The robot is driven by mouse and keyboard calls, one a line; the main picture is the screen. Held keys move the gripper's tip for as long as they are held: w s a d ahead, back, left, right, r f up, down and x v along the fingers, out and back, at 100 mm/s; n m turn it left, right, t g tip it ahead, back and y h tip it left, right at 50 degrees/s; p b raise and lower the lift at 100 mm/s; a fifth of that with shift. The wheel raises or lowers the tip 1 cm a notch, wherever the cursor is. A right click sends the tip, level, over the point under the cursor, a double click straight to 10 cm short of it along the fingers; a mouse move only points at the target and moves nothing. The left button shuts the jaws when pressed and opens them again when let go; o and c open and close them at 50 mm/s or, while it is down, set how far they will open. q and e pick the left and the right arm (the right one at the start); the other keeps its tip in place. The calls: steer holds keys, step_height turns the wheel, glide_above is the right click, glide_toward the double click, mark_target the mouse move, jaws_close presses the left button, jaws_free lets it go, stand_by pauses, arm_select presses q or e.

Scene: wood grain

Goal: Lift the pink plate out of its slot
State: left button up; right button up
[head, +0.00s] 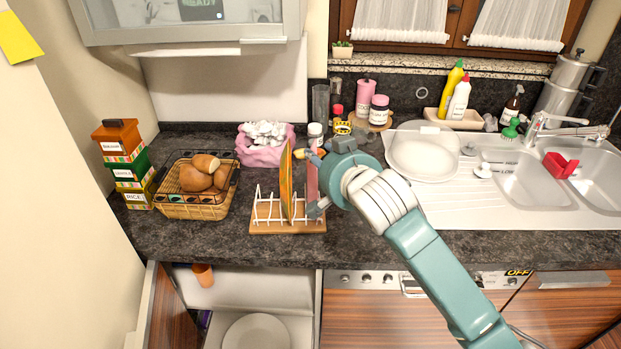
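The pink plate (311,180) stands upright, nearly edge-on, at the right end of the dish rack (264,228) on the dark counter. An orange and green plate (286,184) stands in a slot to its left. My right gripper (313,182) is at the pink plate, coming from the right. One finger shows near the plate's upper part and another near its lower part. The gripper and wrist hide part of the plate, and whether the fingers are closed on it does not show. My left gripper is not in view.
A bread basket (175,205) and a pink bag (264,152) stand left of and behind the rack. Jars (379,110) stand behind my wrist. The sink (530,185) is at right. An open drawer (290,290) with a white plate lies below the counter.

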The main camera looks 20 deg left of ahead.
mark_target(314, 150)
steer(key=p+x, duration=0.2)
steer(key=x, duration=0.3)
steer(key=shift+w+d+f, duration=0.15)
steer(key=shift+d, duration=0.05)
jaws_close()
